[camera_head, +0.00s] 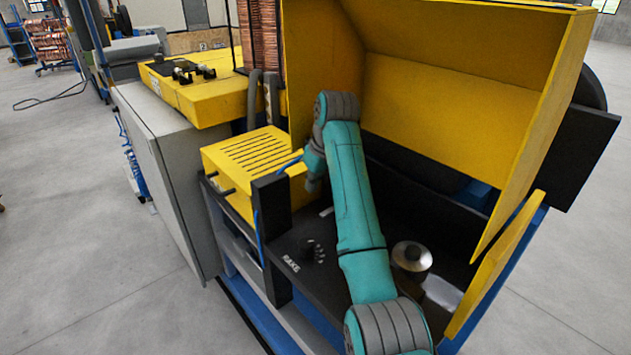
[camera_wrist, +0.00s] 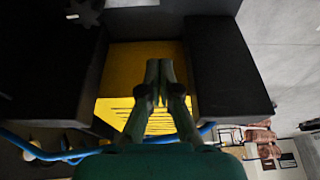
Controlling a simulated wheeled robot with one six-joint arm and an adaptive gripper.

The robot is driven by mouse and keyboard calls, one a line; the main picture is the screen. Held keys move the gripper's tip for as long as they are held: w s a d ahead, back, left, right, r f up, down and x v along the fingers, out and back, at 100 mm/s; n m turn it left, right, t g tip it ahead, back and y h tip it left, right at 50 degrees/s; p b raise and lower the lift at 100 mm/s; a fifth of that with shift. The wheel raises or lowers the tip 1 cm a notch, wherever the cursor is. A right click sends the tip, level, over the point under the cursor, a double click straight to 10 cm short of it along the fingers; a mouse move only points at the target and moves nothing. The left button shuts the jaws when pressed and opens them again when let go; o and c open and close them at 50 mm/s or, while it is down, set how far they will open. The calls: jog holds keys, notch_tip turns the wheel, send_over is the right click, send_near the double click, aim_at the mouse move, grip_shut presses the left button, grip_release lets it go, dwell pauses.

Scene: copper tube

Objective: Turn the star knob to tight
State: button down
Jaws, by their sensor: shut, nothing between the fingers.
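The star knob is a small dark lobed knob (camera_head: 313,251) on the black panel, beside the white RAKE lettering (camera_head: 290,263). In the wrist view a dark star-shaped knob (camera_wrist: 84,12) is at the top left, partly cut off by the frame, with a small white label near it. My gripper (camera_wrist: 160,66) is shut and empty. Its fingers lie together in front of the yellow slotted box, apart from the knob. In the head view my teal arm reaches over the panel, and the fingertips cannot be made out there.
The yellow slotted box (camera_head: 252,153) stands left of my arm, with a black post (camera_head: 271,200) and blue tubing by it. A large yellow hood (camera_head: 450,90) rises behind my arm. A round metal part (camera_head: 412,257) sits right of it. The panel around the knob looks clear.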

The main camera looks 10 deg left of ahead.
jog(key=x, duration=0.6)
jog(key=shift+a+f, duration=0.1)
jog(key=shift+f, duration=0.4)
jog(key=shift+s+d+r, duration=0.1)
jog(key=shift+s+d, duration=0.5)
jog(key=shift+d, duration=0.2)
jog(key=shift+s+d, duration=0.55)
jog(key=shift+d, duration=0.2)
jog(key=shift+d, duration=0.1)
